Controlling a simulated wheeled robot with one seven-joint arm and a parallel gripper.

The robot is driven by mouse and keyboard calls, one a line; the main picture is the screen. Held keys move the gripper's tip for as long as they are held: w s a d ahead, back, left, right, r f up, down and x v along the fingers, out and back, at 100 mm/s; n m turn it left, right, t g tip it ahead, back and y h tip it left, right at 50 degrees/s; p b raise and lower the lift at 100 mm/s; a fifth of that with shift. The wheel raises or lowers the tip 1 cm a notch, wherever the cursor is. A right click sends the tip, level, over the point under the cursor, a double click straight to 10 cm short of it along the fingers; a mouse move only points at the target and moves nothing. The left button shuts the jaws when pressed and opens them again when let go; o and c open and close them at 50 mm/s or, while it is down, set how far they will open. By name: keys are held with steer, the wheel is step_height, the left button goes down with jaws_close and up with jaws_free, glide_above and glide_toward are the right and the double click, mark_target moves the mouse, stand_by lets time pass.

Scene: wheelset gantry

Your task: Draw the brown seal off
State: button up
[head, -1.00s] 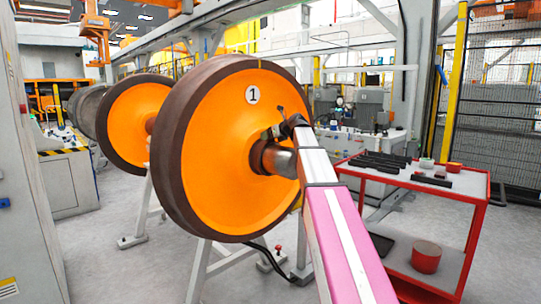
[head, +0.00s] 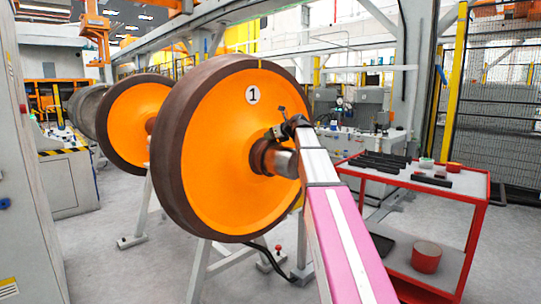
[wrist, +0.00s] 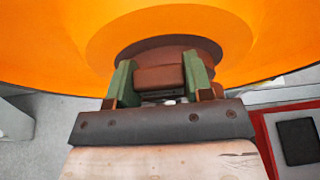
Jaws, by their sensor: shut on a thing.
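The brown seal (head: 260,158) is a ring around the steel axle stub (head: 284,162), close to the orange face of the wheel (head: 215,170) marked 1. In the wrist view the seal (wrist: 185,45) is a dark brown curve against the orange, with a brown block-like part standing out towards me. My gripper (wrist: 160,80) has its two green fingers on either side of that brown part, shut on it. In the head view my gripper (head: 276,133) is at the upper side of the seal, partly hidden behind my wrist.
A red cart (head: 475,192) with dark bars and small pots stands at the right. A brown-red pot (head: 427,257) is on its lower shelf. Grey stands (head: 205,265) hold the wheelset. A second orange wheel (head: 130,125) is behind.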

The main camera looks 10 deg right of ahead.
steer(key=shift+s+d, duration=0.6)
steer(key=shift+s, duration=0.2)
steer(key=shift+s+d, duration=0.55)
steer(key=shift+s, duration=0.2)
steer(key=shift+s, duration=0.1)
steer(key=shift+s+d, duration=0.75)
steer(key=shift+s, duration=0.25)
steer(key=shift+s+d, duration=0.7)
steer(key=shift+s, duration=0.25)
steer(key=shift+s+d, duration=0.1)
steer(key=shift+s+d+r, duration=0.1)
steer(key=shift+s+d, duration=0.6)
steer(key=shift+s, duration=0.25)
steer(key=shift+s+d, duration=0.7)
steer(key=shift+s, duration=0.25)
steer(key=shift+s+d, duration=0.65)
steer(key=shift+s, duration=0.25)
steer(key=shift+s+d, duration=0.65)
steer(key=shift+s, duration=0.25)
